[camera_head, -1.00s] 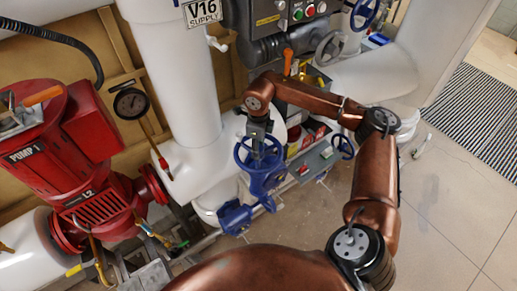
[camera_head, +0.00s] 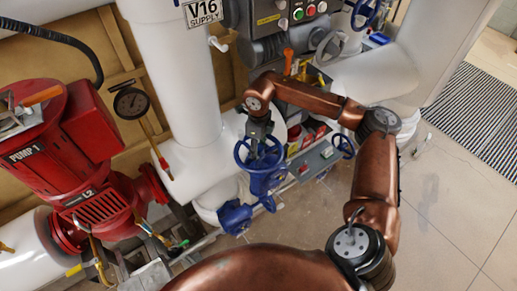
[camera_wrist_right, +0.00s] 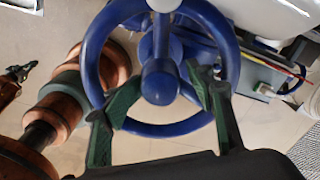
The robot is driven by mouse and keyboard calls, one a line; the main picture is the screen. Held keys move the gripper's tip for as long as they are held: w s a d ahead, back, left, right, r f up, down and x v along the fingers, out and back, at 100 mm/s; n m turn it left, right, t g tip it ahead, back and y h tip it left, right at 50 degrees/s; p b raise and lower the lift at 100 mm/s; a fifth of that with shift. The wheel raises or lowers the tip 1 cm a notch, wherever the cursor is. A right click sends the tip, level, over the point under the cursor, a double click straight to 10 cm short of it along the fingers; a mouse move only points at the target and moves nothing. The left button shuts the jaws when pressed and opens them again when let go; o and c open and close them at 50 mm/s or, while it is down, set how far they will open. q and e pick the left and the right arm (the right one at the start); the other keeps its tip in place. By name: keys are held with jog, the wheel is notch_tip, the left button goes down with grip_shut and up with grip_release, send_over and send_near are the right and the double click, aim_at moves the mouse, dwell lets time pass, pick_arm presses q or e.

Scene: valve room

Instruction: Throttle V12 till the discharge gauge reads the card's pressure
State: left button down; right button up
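A blue handwheel (camera_head: 243,163) on a blue valve body (camera_head: 236,217) stands at the middle of the head view. No V12 tag is readable on it. My right gripper (camera_head: 258,147) points down at the wheel from above. In the right wrist view the wheel (camera_wrist_right: 92,55) fills the middle, and my right gripper (camera_wrist_right: 158,80) has its two green-padded fingers wide apart, one on each side of the hub. I cannot tell whether they touch the wheel. A round dark gauge (camera_head: 131,103) is left of the white pipe; its reading is too small to read. No pressure card is legible.
A red pump (camera_head: 60,150) marked PUMP 1 stands at the left. A white pipe (camera_head: 180,80) carries a V16 SUPPLY sign (camera_head: 204,12). A button panel (camera_head: 290,15) is at the top. A smaller blue wheel (camera_head: 343,146) and a grey box lie right of the valve.

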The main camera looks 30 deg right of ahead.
jog(key=shift+r+p, duration=1.75)
jog(key=shift+r, duration=1.55)
notch_tip(320, 180, up, 6)
jog(key=p, duration=0.3)
jog(key=shift+a, duration=0.1)
